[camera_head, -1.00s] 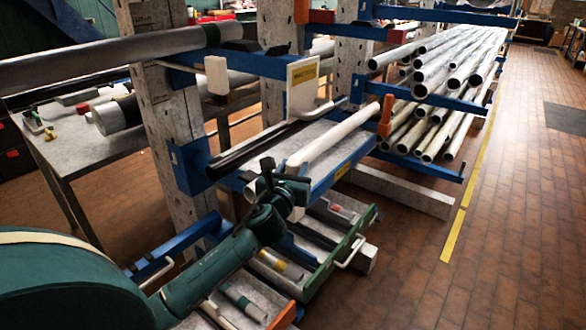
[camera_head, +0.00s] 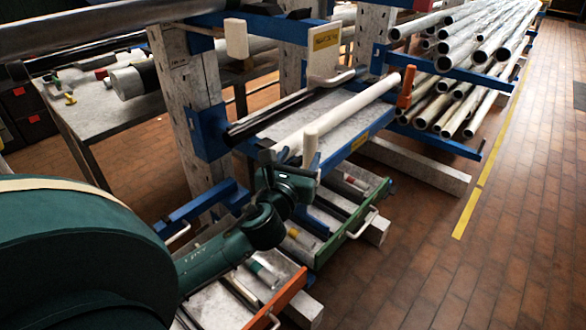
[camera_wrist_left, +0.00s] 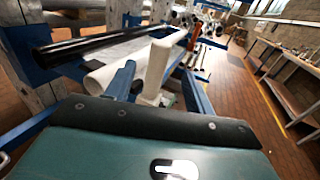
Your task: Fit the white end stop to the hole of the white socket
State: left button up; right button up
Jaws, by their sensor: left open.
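The white end stop (camera_head: 310,146) shows as an upright pale post beside the near end of the white pipe. It also shows in the left wrist view (camera_wrist_left: 157,68), standing upright between the two blue fingers. My left gripper (camera_head: 289,160) is open there, with its fingers on either side of the post. I cannot tell whether they touch it. The post's lower end is partly hidden by the gripper in the head view. I cannot make out the white socket or its hole clearly. My right gripper is not in view.
A white pipe (camera_head: 345,112) and a black bar (camera_head: 270,117) lie on the blue-edged rack shelf. An orange stop (camera_head: 405,88) stands at the far shelf end. Open drawers with a green front (camera_head: 352,228) and an orange front (camera_head: 275,300) lie below. The floor at right is clear.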

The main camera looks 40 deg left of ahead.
pick_arm(q)
jog(key=shift+v, duration=2.2)
